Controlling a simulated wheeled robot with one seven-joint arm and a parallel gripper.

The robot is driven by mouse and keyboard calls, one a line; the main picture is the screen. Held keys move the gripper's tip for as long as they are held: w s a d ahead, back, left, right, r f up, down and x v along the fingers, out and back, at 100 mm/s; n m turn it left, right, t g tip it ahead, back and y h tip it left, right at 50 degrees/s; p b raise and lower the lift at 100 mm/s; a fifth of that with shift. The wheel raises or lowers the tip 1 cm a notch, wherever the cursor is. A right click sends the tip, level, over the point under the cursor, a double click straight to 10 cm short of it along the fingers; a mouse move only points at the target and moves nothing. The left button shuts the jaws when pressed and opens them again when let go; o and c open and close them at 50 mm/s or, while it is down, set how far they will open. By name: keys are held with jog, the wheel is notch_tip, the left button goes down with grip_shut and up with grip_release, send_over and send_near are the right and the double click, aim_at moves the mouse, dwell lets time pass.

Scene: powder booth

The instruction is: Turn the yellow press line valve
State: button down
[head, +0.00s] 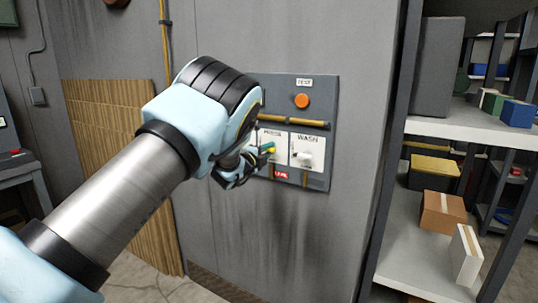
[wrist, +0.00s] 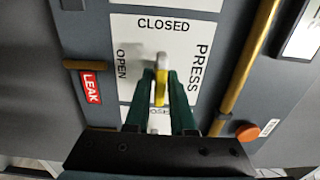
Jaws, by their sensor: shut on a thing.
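The yellow press line valve (wrist: 160,92) is a small lever on a white plate (wrist: 122,28) marked PRESS, CLOSED and OPEN. In the head view the valve (head: 271,150) shows as a small patch of yellow beside my gripper (head: 266,147). My arm hides the left part of the panel there.
The grey panel (head: 325,112) also carries a white lever (head: 305,158) marked WASH, close right of the press plate. An orange button (head: 301,101) marked TEST and a brass pipe (head: 300,122) sit above. Shelving (head: 455,128) with boxes stands at right.

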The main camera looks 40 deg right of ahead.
jog(key=c, duration=0.9)
grip_release()
jog(key=shift+a, duration=0.1)
jog(key=b+v, duration=0.3)
jog(key=v, duration=0.7)
jog(key=shift+a, duration=0.3)
